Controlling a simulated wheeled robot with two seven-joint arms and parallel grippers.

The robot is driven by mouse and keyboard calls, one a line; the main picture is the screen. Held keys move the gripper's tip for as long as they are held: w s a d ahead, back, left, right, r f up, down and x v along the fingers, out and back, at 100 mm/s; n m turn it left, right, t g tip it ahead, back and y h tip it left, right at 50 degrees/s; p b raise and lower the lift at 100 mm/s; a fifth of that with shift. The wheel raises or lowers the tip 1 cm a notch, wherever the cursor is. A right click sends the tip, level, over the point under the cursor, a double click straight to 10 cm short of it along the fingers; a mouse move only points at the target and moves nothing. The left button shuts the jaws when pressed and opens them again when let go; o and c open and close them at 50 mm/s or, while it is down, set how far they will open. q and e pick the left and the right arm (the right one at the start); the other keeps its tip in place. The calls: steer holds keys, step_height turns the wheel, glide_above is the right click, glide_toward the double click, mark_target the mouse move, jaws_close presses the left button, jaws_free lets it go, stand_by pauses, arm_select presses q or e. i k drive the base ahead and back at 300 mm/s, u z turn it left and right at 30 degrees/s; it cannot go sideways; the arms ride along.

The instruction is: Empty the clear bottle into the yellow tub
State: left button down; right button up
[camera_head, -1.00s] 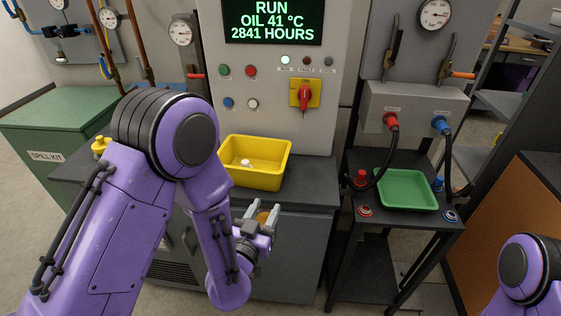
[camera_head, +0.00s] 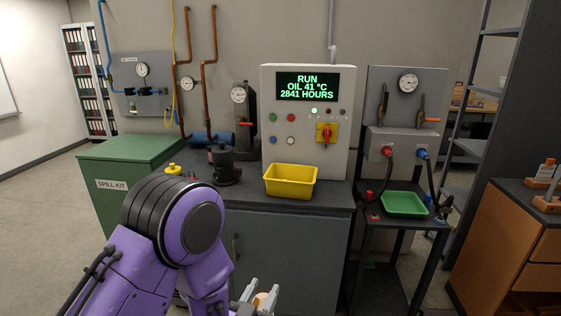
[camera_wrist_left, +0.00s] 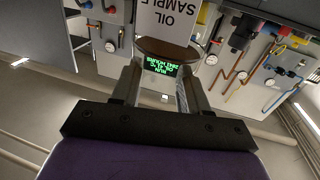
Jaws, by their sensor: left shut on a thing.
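The yellow tub (camera_head: 290,188) stands on the dark bench top below the control panel in the head view. My left gripper (camera_head: 262,294) is low in the head view, in front of and below the tub, apart from it. My right gripper is out of view.
A green tray (camera_head: 404,204) sits on the dark cart to the right, near red and blue hoses. A black pump-like part (camera_head: 226,168) stands left of the tub. The green spill kit box (camera_head: 115,185) is at left, a wooden cabinet (camera_head: 510,245) at right.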

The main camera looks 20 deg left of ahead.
mark_target(299, 194)
steer(key=u, duration=0.8)
steer(key=i, duration=1.15)
steer(key=z, duration=0.15)
